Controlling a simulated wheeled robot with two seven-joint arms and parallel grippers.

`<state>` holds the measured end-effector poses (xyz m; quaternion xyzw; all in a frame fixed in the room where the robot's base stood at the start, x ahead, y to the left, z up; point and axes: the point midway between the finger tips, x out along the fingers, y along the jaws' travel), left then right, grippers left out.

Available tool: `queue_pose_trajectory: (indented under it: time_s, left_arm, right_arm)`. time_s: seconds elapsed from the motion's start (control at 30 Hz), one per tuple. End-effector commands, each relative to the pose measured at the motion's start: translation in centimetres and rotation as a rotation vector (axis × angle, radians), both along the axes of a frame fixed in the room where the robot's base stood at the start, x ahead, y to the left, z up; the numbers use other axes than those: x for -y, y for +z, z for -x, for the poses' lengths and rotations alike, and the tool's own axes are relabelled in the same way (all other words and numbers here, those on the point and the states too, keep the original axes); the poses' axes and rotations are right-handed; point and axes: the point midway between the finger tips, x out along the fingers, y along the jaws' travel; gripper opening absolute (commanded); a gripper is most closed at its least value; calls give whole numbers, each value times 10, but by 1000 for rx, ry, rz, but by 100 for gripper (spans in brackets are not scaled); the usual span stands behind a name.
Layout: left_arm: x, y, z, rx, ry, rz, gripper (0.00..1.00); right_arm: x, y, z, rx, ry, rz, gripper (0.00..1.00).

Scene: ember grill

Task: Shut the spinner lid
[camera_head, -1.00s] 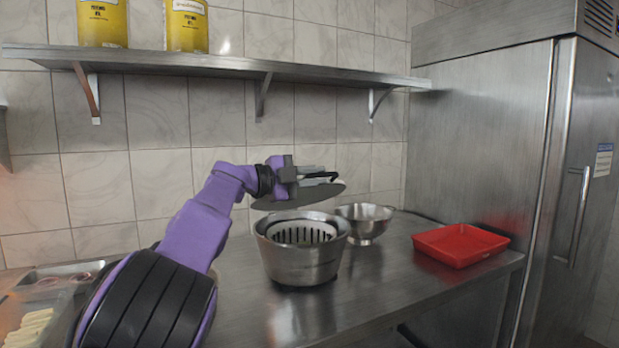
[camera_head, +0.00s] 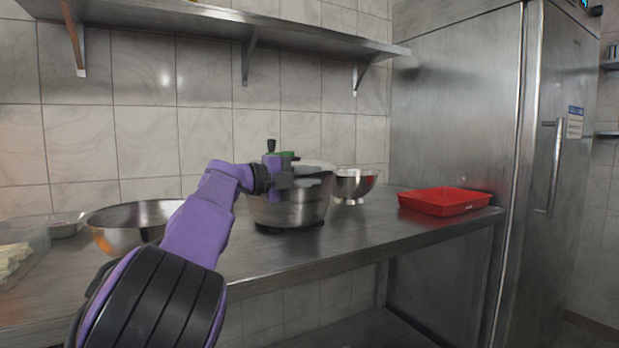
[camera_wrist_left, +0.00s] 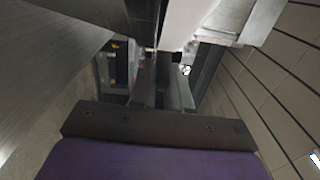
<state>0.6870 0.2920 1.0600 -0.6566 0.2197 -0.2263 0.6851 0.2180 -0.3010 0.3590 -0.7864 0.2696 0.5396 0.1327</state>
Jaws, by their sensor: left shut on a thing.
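The salad spinner's steel bowl (camera_head: 290,211) stands on the steel counter, right of my left forearm. Its grey lid (camera_head: 318,169) is at the bowl's rim, partly hidden behind my left gripper (camera_head: 305,180). A black knob and a green part stick up above the gripper. I cannot tell whether the lid sits flush all around. My left gripper is shut on the lid, at the top of the bowl. The left wrist view shows my gripper's fingers (camera_wrist_left: 163,85) up close, with pale and grey surfaces I cannot make out. My right gripper is not in view.
A footed steel bowl (camera_head: 354,186) stands just right of the spinner, and a red tray (camera_head: 444,203) farther right. A wide steel bowl (camera_head: 128,228) sits left, partly behind my arm. A wall shelf (camera_head: 210,22) hangs above. The counter front is clear.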

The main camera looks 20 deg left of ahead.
Motion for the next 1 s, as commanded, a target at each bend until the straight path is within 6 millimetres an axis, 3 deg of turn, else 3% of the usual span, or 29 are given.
queue_pose_trajectory:
  time_s: [0.33, 0.37, 0.4, 0.77, 1.0]
  left_arm:
    - [1, -5, -2, -9, -1, -2, 0]
    - [1, -5, -2, -9, -1, -2, 27]
    - [1, -5, -2, -9, -1, -2, 38]
    - [-4, -3, 4, -5, 1, 0, 38]
    - [-36, -3, 47, -5, 2, 1, 38]
  right_arm:
    - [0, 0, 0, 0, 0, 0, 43]
    - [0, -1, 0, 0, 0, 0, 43]
    - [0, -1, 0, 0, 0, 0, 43]
    - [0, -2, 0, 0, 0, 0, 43]
    - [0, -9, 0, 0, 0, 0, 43]
